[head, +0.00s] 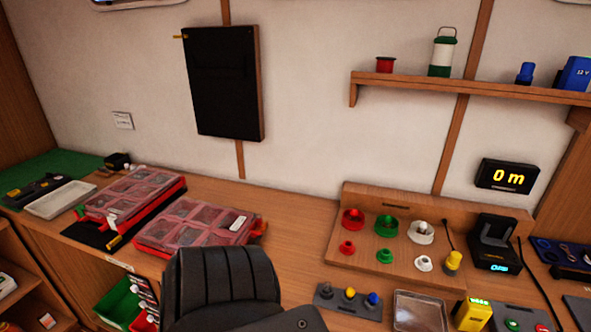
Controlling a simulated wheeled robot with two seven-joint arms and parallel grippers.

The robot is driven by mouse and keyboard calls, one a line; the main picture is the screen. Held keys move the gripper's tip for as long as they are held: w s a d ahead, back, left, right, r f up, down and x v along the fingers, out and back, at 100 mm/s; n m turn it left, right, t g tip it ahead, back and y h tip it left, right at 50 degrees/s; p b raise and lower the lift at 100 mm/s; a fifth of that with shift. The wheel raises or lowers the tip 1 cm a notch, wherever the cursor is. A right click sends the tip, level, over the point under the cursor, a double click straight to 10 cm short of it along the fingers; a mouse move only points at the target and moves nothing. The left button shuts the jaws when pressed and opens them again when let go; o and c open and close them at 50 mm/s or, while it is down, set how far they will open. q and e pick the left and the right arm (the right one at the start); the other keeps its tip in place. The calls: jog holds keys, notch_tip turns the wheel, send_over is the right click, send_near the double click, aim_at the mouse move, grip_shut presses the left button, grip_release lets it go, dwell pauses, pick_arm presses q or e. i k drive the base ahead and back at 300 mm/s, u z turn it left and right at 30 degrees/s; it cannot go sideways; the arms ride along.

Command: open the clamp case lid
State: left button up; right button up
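Two red cases with clear tops over compartments lie side by side on the left part of the bench. The left case (133,196) rests partly on a black mat. The right case (200,222) has a white label on top and an orange-red piece at its right end. Both tops look shut, and I cannot tell which one is the clamp case. A large black ribbed part in the lower middle stands in front of the right case's near edge; I cannot tell what it belongs to. No fingertips of either gripper show.
A wooden stand (386,253) with red, green and white round parts is on the right. A clear tray (419,311) and a button strip (348,298) lie before it. A grey tray (60,199) is at far left. Bare bench lies between the right case and the stand.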

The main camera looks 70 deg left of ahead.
aim_at(223, 233)
jog(key=z, duration=0.9)
jog(key=k, duration=1.2)
jog(key=u, duration=2.1)
